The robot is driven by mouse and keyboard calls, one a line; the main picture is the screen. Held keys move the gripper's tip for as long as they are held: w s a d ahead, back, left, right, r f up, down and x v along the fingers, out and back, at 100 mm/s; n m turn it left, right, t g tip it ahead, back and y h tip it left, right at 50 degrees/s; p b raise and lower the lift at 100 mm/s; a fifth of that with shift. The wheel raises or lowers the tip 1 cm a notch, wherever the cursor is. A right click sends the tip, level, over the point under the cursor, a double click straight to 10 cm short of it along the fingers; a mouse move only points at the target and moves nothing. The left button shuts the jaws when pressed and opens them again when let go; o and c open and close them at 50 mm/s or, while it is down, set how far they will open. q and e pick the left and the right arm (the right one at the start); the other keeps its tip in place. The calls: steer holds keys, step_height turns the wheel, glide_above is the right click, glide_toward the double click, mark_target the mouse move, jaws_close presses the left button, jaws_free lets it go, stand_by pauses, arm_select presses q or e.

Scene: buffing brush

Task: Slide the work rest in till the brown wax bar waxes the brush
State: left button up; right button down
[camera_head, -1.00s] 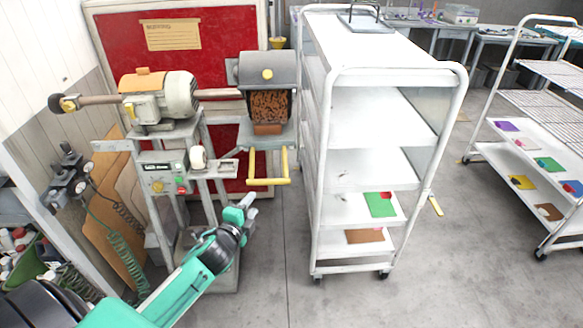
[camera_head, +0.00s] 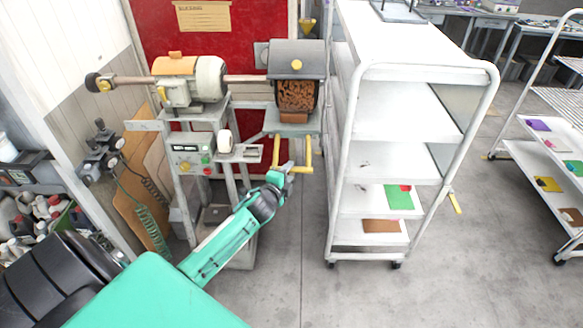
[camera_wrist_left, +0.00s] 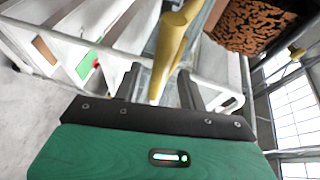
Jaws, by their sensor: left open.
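The brown brush (camera_head: 297,93) sits under a grey hood on the machine. Just below it, the brown wax bar (camera_head: 266,118) lies on the grey work rest (camera_head: 287,130). A yellow handle (camera_head: 308,155) hangs from the front of the work rest. My left gripper (camera_head: 287,167) is at the left, lower part of this handle. In the left wrist view the open fingers (camera_wrist_left: 160,90) point at the yellow handle (camera_wrist_left: 172,45), and its near end shows in the gap between them. The brush (camera_wrist_left: 243,28) shows at the upper right there. My right gripper is out of view.
A white shelf cart (camera_head: 400,75) stands close right of the handle. The machine's motor (camera_head: 190,82) and control box (camera_head: 190,150) are to the left. The grey floor (camera_head: 290,285) in front is clear. A second cart stands at the far right.

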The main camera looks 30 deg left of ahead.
arm_select(q)
steer(key=shift+x, duration=1.45)
steer(key=shift+c, duration=0.4)
jaws_close()
